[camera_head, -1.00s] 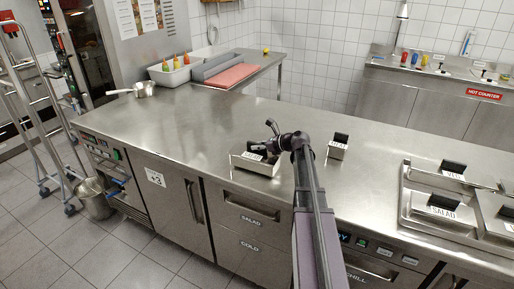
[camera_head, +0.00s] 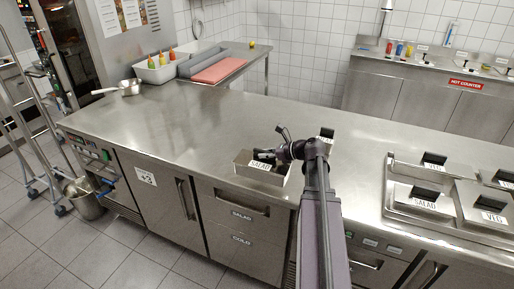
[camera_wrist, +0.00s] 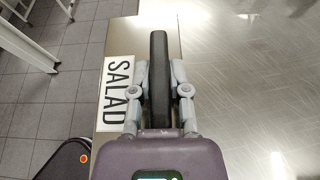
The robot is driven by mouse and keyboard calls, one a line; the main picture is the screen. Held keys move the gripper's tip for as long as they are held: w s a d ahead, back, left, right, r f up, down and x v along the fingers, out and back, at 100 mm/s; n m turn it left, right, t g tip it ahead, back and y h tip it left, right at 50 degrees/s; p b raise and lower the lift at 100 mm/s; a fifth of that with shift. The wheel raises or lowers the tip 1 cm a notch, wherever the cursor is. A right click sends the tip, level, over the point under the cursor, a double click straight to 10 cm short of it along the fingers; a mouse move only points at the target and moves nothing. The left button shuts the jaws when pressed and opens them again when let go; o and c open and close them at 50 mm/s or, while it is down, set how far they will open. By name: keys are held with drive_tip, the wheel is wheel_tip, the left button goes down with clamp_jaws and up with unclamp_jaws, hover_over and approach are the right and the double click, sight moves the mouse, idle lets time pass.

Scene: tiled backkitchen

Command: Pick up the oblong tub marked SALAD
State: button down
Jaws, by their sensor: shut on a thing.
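The oblong steel tub marked SALAD (camera_head: 262,177) is near the counter's front edge in the head view. Its white SALAD label (camera_wrist: 118,90) shows beside the black handle in the wrist view. My gripper (camera_wrist: 159,70) is shut on the upright black handle (camera_wrist: 159,48), one finger on each side. In the head view my gripper (camera_head: 272,158) is at the top of the tub. The tub looks held slightly above the counter, but the gap under it is not clear. Another tub marked SALAD (camera_head: 420,197) sits in the steel frame at right.
A small labelled container (camera_head: 326,136) stands just behind my arm. The steel frame (camera_head: 389,190) at right holds several lidded tubs, one marked VEG (camera_head: 492,218). A saucepan (camera_head: 130,87) is at the far left.

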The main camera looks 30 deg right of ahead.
drive_tip(key=shift+s+d+r, duration=0.1)
drive_tip(key=shift+s, duration=1.05)
